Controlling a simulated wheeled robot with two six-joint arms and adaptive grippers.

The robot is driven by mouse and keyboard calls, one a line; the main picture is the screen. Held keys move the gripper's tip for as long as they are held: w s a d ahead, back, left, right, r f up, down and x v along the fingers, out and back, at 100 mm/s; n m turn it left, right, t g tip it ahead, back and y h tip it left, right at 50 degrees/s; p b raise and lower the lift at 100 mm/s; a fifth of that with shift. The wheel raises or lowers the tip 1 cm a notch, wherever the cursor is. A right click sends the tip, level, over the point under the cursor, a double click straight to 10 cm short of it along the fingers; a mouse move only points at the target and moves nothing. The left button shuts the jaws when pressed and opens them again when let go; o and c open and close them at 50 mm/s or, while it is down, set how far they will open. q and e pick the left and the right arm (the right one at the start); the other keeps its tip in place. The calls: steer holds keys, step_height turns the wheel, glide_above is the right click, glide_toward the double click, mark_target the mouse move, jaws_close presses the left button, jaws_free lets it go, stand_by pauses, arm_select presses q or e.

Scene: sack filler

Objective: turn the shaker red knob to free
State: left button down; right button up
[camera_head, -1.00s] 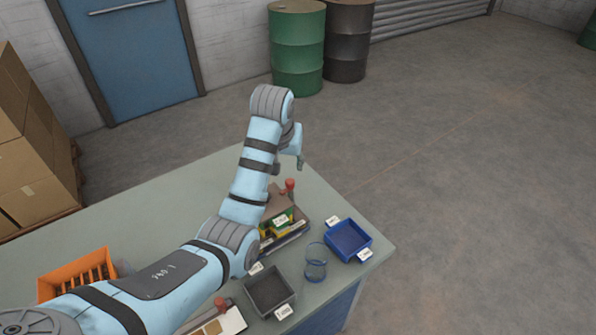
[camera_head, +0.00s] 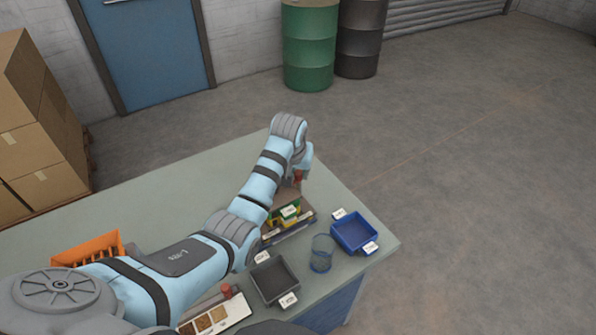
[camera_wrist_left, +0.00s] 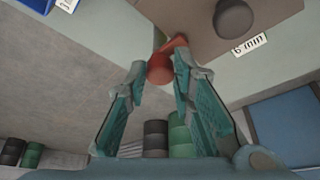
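The red knob (camera_head: 298,177) shows at the top of the shaker (camera_head: 283,217), partly hidden by my left arm. In the left wrist view the red knob (camera_wrist_left: 160,69) is a round red end on a short red arm, beside the brown shaker top (camera_wrist_left: 205,28). My left gripper (camera_wrist_left: 159,72) has its fingers apart, with the knob's round end between the fingertips. A gap shows on the left side; contact on the right side I cannot tell. In the head view the left gripper (camera_head: 304,167) is right at the knob. My right gripper is not in view.
A blue tray (camera_head: 371,246), a clear glass (camera_head: 321,267) and a dark grey tray (camera_head: 257,286) stand to the right and front of the shaker. An orange crate (camera_head: 85,262) is at the left. The table's (camera_head: 160,190) back left is bare.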

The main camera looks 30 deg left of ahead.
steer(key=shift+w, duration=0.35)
